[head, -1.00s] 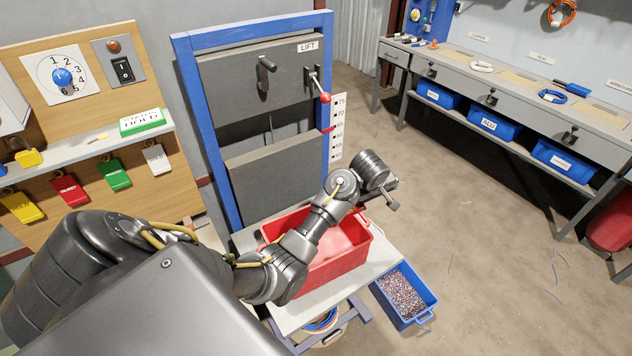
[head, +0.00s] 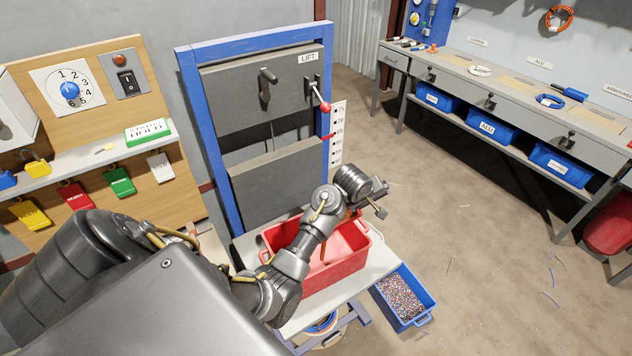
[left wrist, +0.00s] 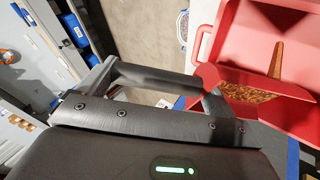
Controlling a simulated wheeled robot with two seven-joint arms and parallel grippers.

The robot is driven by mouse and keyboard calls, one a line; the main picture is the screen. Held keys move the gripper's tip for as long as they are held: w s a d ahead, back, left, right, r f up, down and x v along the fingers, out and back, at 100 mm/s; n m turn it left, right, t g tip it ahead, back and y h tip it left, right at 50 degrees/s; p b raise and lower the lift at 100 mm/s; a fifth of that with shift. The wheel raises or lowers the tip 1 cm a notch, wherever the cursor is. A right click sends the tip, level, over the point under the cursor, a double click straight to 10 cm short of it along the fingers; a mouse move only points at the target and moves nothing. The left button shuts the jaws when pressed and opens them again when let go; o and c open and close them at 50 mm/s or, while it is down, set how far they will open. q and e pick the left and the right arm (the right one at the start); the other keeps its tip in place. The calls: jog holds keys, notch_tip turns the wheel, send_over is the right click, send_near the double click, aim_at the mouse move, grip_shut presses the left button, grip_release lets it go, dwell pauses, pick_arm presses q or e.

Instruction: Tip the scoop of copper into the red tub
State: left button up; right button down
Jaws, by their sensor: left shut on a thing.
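The red tub (head: 338,281) stands open on a light stand in front of the lift, and its inside fills the right of the left wrist view (left wrist: 240,30). My left gripper (left wrist: 208,88) is shut on the red scoop (left wrist: 289,108), which is over the tub. Brown copper granules (left wrist: 248,93) lie in the scoop. A tapering brown strip (left wrist: 277,62) reaches from the scoop's edge, looking like copper spilling into the tub. In the head view my wrist hides the gripper and most of the scoop. My right gripper is not in view.
A blue bin of mixed granules (head: 402,298) sits right of the stand, low down. The blue-framed lift (head: 187,125) rises behind the tub. A control board (head: 110,75) stands left, a workbench (head: 500,95) right. The floor between is mostly clear.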

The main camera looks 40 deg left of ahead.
pick_arm(q)
jog(key=shift+r, duration=0.15)
jog(key=shift+s+a+r+t+p, duration=0.2)
jog(key=shift+s+r+t+p, duration=0.15)
jog(key=shift+p, duration=0.75)
jog(key=shift+s+a+r+t+h+p, duration=0.35)
jog(key=shift+h+p, duration=0.05)
jog(key=shift+p, duration=0.9)
jog(key=shift+s+a+p, duration=0.15)
jog(key=shift+s+p, duration=0.05)
jog(key=shift+p, duration=0.15)
jog(key=shift+n, duration=0.3)
jog(key=shift+s+a+r+t+h+p, duration=0.3)
jog(key=shift+s+a+r+t+p, duration=0.15)
jog(key=shift+p, duration=0.65)
jog(key=shift+s+f, duration=0.1)
jog(key=shift+s, duration=0.1)
jog(key=shift+s+a+r+t, duration=0.3)
jog(key=shift+s+a+t, duration=0.05)
jog(key=shift+s+t, duration=0.1)
